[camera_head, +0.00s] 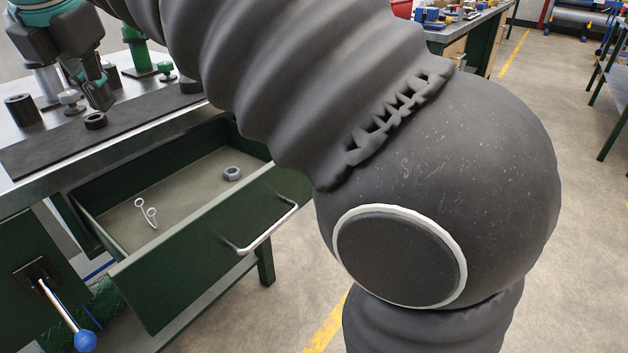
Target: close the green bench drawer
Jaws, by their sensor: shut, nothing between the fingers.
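The green bench drawer (200,258) is pulled well out from under the bench on the left. Its front has a silver bar handle (265,231). A grey hex nut (232,174) and a pale looped wire piece (147,213) lie inside on the drawer floor. My gripper (99,100), dark and teal, is at the upper left, above the bench top and behind the drawer front. It looks shut and empty, apart from the handle. My dark arm covers the middle of the view and hides the drawer's far right corner.
The bench top (20,190) carries a dark mat (50,152), a black ring (95,120), a black cylinder (22,110) and green fittings (140,60). A blue-knobbed lever (85,341) sticks out at lower left. Open floor (590,240) lies right.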

